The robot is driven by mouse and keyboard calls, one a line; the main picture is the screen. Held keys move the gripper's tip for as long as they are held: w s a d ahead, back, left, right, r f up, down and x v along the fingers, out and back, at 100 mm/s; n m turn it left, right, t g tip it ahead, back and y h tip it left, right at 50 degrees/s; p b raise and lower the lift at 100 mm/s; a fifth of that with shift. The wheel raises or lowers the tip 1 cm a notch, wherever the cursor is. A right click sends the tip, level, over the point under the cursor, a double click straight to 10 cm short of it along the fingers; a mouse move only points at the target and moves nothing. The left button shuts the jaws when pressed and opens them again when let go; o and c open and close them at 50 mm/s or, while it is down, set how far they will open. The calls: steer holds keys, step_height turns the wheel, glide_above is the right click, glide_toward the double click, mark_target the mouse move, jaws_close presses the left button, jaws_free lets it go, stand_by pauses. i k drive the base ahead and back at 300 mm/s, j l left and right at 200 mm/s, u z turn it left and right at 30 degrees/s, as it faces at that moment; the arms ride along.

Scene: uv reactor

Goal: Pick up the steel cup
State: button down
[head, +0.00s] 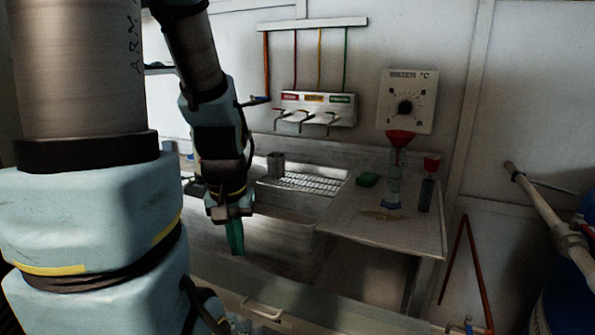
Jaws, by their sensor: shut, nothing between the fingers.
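A small grey cylinder, which looks like the steel cup (276,165), stands upright at the back left of the wire rack in the head view. My gripper (236,250) hangs down in front of the rack, to the lower left of the cup and clear of it. Its teal fingers are together, with nothing seen between them. The cup's inside is not visible.
The wire rack (305,183) lies by the sink. On the worktop (345,222) to the right are a green block (367,180), a clear cylinder with a red funnel (401,138) and a smaller dark bottle (427,190). Taps (314,118) project from the wall above.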

mark_target(276, 161)
steer(key=i+l+u, duration=0.1)
steer(key=u, duration=0.3)
steer(key=i+l+u, duration=0.1)
steer(key=u, duration=0.25)
steer(key=l+u, duration=0.2)
steer(key=u, duration=0.2)
steer(key=i+l+u, duration=0.1)
steer(key=u, duration=0.25)
